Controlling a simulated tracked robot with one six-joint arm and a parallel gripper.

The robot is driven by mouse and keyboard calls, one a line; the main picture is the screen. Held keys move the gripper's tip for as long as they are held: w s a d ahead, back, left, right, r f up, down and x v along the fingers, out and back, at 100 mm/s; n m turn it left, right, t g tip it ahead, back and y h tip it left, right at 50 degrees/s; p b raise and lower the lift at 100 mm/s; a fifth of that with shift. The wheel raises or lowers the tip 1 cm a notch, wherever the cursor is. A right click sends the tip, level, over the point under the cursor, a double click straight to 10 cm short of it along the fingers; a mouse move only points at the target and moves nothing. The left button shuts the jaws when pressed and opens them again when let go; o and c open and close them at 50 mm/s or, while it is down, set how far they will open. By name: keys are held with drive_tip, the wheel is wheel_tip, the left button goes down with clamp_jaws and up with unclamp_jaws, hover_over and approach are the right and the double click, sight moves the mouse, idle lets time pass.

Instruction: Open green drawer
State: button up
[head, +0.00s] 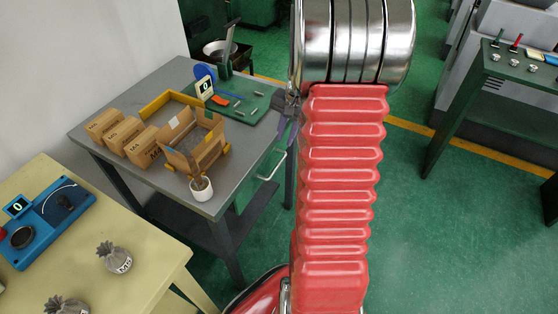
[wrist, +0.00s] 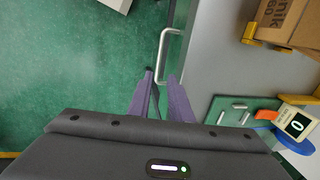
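A silver U-shaped handle (head: 272,166) sticks out from the right side of the grey table (head: 222,150); it also shows in the wrist view (wrist: 163,55). I take it to be the drawer's handle; the drawer's green front is not clearly visible in either view. My gripper (wrist: 160,80) has two purple fingers, apart with a gap between them. The near end of the handle shows between or just beyond the fingertips; I cannot tell if they touch. In the head view my gripper (head: 285,124) is partly hidden by my red arm, beside the table's far right edge.
A cream table (head: 95,255) is at the lower left. Green floor (head: 430,220) is free to the right.

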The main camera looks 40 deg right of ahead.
sight(278, 164)
drive_tip(key=f, duration=0.4)
drive_tip(key=w+f, duration=0.1)
drive_tip(key=f, duration=0.4)
drive_tip(key=w+a+f, duration=0.1)
drive_tip(key=f, duration=0.3)
drive_tip(key=shift+w+f, duration=0.2)
drive_tip(key=shift+f, duration=0.05)
drive_tip(key=shift+c, duration=0.2)
clamp_jaws()
drive_tip(key=shift+d, duration=0.1)
